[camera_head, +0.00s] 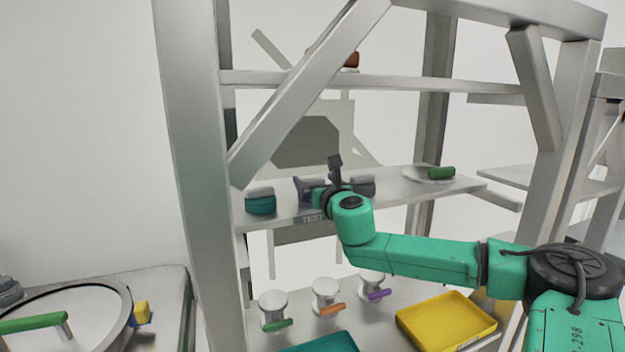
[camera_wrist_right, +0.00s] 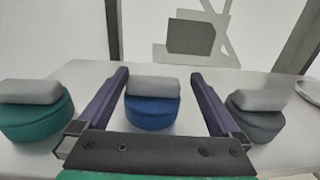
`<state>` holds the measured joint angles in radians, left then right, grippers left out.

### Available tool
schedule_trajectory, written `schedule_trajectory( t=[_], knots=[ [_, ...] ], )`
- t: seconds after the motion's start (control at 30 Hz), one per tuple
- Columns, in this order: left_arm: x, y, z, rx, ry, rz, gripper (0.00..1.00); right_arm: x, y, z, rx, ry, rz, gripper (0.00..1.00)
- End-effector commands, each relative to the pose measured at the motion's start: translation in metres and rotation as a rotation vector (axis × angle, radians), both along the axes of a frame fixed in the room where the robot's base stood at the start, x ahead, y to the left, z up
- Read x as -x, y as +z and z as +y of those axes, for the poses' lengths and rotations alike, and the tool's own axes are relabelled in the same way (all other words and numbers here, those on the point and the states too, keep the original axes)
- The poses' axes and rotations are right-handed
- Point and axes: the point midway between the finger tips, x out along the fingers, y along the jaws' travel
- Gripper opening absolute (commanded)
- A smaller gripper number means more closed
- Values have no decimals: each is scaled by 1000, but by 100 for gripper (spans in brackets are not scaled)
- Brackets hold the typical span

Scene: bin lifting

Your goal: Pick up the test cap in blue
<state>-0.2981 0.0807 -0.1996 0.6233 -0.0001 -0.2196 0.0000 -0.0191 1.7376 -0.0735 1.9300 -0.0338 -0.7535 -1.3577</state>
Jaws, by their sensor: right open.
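The blue test cap (camera_wrist_right: 152,113) is a round blue disc with a grey block-like top, standing on the shelf in the right wrist view. My right gripper (camera_wrist_right: 158,76) is open, with one purple finger on each side of the cap and a visible gap to both. In the head view my right gripper (camera_head: 322,184) reaches over the middle shelf, and the wrist hides most of the blue cap. A teal cap (camera_wrist_right: 38,115) stands to its left and a dark grey cap (camera_wrist_right: 255,118) to its right. My left gripper is not in view.
The teal cap (camera_head: 261,201) is near the shelf's left end. A white plate with a green item (camera_head: 441,173) is at the right. Below are several white round pieces with coloured handles and a yellow tray (camera_head: 446,322). A diagonal metal brace (camera_head: 305,95) crosses the rack's upper left.

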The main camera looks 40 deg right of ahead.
Motion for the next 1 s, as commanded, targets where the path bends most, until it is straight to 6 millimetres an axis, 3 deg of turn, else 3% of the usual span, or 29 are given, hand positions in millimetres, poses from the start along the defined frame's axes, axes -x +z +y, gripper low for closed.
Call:
schedule_trajectory(
  t=[0.4, 0.6, 0.87, 1.0],
  knots=[
    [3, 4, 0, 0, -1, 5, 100, -11, -1, 2, -3, 13, 1, 100],
    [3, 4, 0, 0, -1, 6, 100, -11, -1, 2, -2, 13, 1, 24],
    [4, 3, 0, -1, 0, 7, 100, -11, 0, 3, -1, 13, 1, 21],
    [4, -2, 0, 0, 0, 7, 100, -11, 11, 3, 2, 14, -1, 21]
  ],
)
